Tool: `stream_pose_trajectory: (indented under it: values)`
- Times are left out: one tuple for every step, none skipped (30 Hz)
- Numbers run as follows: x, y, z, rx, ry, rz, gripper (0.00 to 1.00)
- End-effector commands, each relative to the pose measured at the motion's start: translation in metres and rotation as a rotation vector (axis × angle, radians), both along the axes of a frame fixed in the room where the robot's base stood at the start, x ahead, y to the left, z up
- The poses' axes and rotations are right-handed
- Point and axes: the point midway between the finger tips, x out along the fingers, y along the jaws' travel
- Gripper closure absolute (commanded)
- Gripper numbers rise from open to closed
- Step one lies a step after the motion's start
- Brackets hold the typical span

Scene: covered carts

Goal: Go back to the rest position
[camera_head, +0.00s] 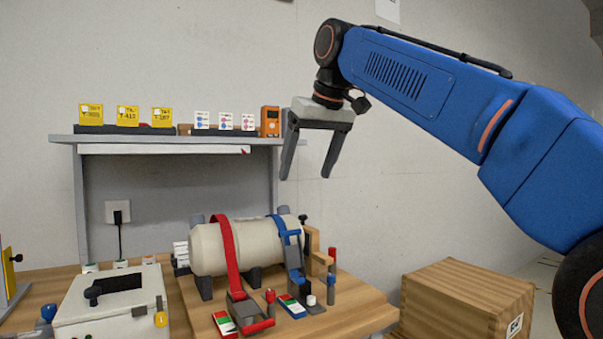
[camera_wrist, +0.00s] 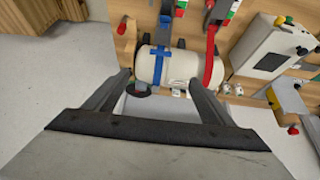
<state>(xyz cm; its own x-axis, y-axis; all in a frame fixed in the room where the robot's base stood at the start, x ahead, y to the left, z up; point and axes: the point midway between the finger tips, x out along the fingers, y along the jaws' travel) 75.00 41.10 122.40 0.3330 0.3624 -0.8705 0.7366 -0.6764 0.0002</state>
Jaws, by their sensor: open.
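My gripper (camera_head: 308,152) hangs from my blue arm, in front of the back wall and right of the shelf's end. Its two fingers are spread and point down, with nothing between them. It is well above the wooden table and apart from everything there. In the wrist view my gripper (camera_wrist: 160,85) shows its two fingers apart, with the cream cylinder (camera_wrist: 180,68) beyond them. In the head view the cylinder (camera_head: 262,246) lies on dark supports, with a red strap (camera_head: 226,255) and a blue strap (camera_head: 290,235) over it.
A grey shelf (camera_head: 165,140) holds yellow tags, white cards and an orange device (camera_head: 270,121). A white case (camera_head: 115,300) with a black handle stands at the table's left. A wooden crate (camera_head: 460,300) is at the lower right. The air around my gripper is free.

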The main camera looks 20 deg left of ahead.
Motion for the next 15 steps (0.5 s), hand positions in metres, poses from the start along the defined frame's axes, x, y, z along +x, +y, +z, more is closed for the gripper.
stream_pose_trajectory:
  values:
    - [0.0, 0.0, 0.0, 0.0, 0.0, 0.0, 0.23]
    - [0.0, 0.0, 0.0, 0.0, 0.0, 0.0, 0.23]
    - [0.0, 0.0, 0.0, 0.0, 0.0, 0.0, 0.23]
    - [0.0, 0.0, 0.0, 0.0, 0.0, 0.0, 0.23]
    - [0.0, 0.0, 0.0, 0.0, 0.0, 0.0, 0.23]
    - [0.0, 0.0, 0.0, 0.0, 0.0, 0.0, 0.23]
    - [0.0, 0.0, 0.0, 0.0, 0.0, 0.0, 0.23]
    - [0.0, 0.0, 0.0, 0.0, 0.0, 0.0, 0.23]
    - [0.0, 0.0, 0.0, 0.0, 0.0, 0.0, 0.23]
    - [0.0, 0.0, 0.0, 0.0, 0.0, -0.001, 0.23]
    - [0.001, -0.001, -0.001, 0.0, 0.0, -0.002, 0.23]
    - [0.001, -0.005, -0.001, 0.0, 0.0, -0.007, 0.23]
    - [0.001, -0.008, -0.002, 0.0, 0.001, -0.011, 0.23]
    - [0.002, -0.013, -0.003, -0.001, 0.002, -0.018, 0.23]
    - [0.004, -0.022, -0.005, -0.003, 0.003, -0.03, 0.23]
